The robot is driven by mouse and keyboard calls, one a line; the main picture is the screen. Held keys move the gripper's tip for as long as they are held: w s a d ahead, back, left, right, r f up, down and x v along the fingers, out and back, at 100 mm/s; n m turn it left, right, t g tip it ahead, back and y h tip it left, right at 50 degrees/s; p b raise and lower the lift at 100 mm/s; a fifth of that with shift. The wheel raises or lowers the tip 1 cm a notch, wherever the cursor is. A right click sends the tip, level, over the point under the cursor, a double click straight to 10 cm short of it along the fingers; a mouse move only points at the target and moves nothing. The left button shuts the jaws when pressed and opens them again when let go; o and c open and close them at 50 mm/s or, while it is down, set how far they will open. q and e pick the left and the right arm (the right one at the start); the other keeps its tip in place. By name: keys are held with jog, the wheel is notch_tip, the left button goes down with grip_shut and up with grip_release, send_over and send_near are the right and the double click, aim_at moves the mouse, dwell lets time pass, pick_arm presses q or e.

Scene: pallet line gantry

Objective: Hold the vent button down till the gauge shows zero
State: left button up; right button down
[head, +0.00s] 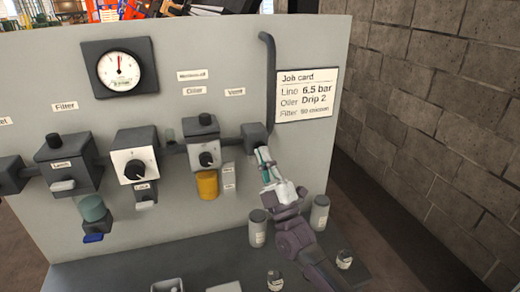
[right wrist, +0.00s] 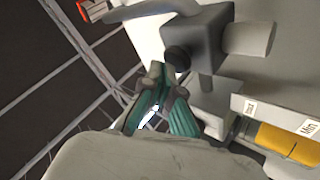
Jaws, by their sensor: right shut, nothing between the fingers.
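The vent block (head: 253,136) sits at the right end of the pipe line on the grey panel, below the Vent label (head: 234,92). In the right wrist view a dark round button (right wrist: 178,57) sticks out of this block (right wrist: 212,35). My right gripper (head: 263,154) is shut and empty, with its tips at the block's lower front. In the right wrist view the tips (right wrist: 160,78) are close beside the button; I cannot tell whether they touch it. The round gauge (head: 119,70) at upper left has a red needle pointing about straight up. My left gripper is out of view.
A yellow bowl (head: 207,184) hangs under the oiler (head: 203,146) to the left. Grey canisters (head: 257,228) stand below, near my right arm.

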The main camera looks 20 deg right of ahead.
jog(key=shift+w+b, duration=0.45)
jog(key=shift+w, duration=0.05)
dwell(0.8)
dwell(3.9)
jog(key=shift+s+p, duration=0.6)
jog(key=shift+s, duration=0.35)
jog(key=shift+s+d+p, duration=0.1)
jog(key=shift+s+p, duration=1.3)
jog(key=shift+s, duration=1.1)
